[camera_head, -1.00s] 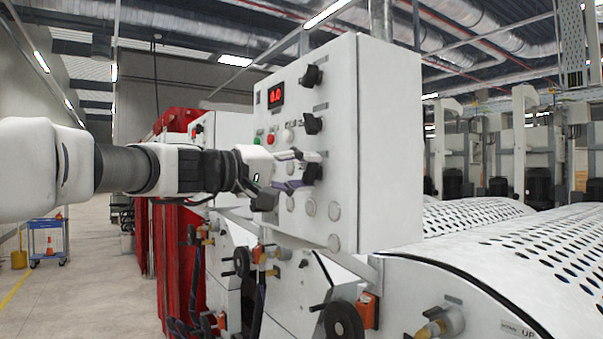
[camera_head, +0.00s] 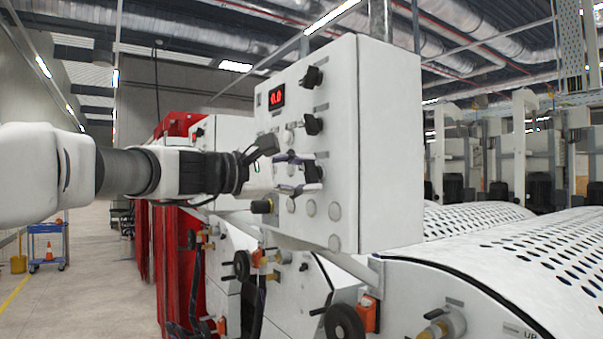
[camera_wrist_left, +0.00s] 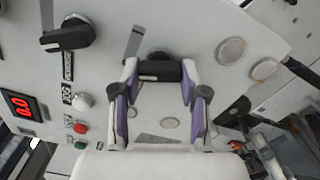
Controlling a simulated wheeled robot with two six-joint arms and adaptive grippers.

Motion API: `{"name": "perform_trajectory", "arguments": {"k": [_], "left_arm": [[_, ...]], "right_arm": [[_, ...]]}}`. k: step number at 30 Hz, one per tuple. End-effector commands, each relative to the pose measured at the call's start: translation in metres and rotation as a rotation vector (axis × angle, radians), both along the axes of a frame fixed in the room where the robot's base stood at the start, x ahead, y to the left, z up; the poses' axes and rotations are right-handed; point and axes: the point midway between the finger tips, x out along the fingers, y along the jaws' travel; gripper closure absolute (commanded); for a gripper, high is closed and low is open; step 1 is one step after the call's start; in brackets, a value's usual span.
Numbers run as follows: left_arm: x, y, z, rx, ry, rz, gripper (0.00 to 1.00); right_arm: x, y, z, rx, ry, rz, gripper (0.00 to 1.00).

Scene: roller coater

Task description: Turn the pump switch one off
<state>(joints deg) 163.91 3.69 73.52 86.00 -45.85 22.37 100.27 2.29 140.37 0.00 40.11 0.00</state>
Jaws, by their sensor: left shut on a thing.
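A white control panel (camera_head: 343,215) carries a column of three black rotary knobs, and their labels are too small to read. My left gripper (camera_head: 303,173) is at the lowest knob (camera_head: 314,171), its fingers on either side of it. In the left wrist view the purple-and-grey fingertips (camera_wrist_left: 158,74) close on this black knob (camera_wrist_left: 160,70), which lies crosswise between them. The middle knob (camera_head: 313,124) and top knob (camera_head: 311,77) are free. I cannot tell which knob is pump switch one. My right gripper is not in view.
A red display (camera_head: 277,97) on the panel reads 0.0. Green (camera_wrist_left: 80,144) and red (camera_wrist_left: 80,128) buttons sit near the gripper in the wrist view. Below the panel are handwheels (camera_head: 344,323); perforated white covers (camera_head: 520,250) stand at right. Open floor lies at left.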

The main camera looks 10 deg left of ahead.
Motion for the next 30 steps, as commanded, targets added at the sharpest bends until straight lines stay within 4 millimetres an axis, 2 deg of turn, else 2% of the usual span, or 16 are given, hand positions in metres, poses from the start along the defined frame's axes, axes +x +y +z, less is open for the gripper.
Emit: {"name": "perform_trajectory", "arguments": {"k": [10, 25, 26, 27, 30], "left_arm": [[-0.0008, 0.0002, 0.0037, -0.103, 0.093, 0.002, 0.91], [-0.0009, 0.0004, 0.004, -0.119, 0.106, 0.002, 0.91], [-0.0009, 0.0004, 0.0041, -0.119, 0.106, 0.001, 0.46], [-0.0009, 0.0004, 0.0039, -0.119, 0.106, 0.001, 0.32], [-0.0008, 0.0002, 0.0028, -0.117, 0.108, 0.001, 0.31]], "right_arm": [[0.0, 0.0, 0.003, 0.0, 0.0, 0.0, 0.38], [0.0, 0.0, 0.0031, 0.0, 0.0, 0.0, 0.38], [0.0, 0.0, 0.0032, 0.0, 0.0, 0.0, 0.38], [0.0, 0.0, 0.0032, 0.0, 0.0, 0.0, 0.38], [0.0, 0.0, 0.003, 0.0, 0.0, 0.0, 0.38]]}}
